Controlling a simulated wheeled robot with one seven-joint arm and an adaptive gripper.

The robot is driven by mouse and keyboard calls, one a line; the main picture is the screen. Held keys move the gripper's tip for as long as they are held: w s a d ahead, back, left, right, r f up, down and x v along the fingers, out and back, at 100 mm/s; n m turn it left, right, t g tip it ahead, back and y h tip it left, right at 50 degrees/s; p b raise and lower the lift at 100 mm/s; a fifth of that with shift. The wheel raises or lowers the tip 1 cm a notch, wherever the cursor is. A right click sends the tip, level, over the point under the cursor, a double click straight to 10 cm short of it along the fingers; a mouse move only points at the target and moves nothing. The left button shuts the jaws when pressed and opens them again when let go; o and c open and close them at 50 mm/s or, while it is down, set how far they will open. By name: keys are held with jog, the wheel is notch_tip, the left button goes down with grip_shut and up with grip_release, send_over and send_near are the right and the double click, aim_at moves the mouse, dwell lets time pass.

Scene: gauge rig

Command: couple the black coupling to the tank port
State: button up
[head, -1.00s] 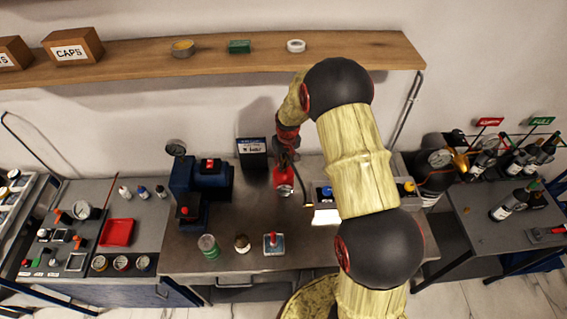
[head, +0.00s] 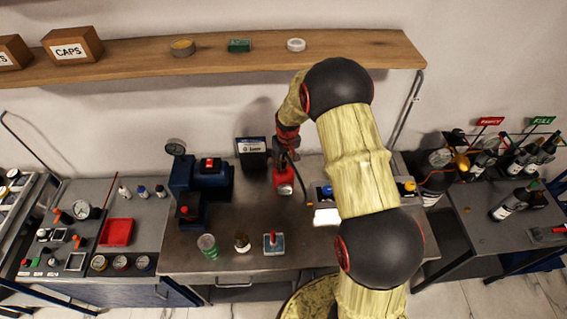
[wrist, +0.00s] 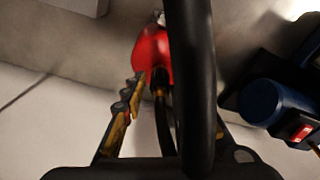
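A small red tank (head: 283,180) with a pale round face stands towards the back of the middle bench; it also shows in the wrist view (wrist: 152,52). My gripper (head: 290,152) is above and behind it, small and dark in the head view. In the wrist view a yellow-and-black finger of my gripper (wrist: 150,95) reaches close to the tank's lower end. A thick black tube hides the other finger. A thin dark hose (head: 300,182) curves down beside the tank. The black coupling and the tank port cannot be made out clearly, and whether the fingers hold anything is hidden.
The shelf (head: 345,48) hangs above. The bench centre is bare.

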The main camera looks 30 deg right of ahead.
jog(key=shift+o, duration=1.2)
jog(key=o, duration=0.3)
jog(key=r, duration=0.4)
jog(key=s+r, duration=0.1)
jog(key=r, duration=0.7)
jog(key=shift+s, duration=0.4)
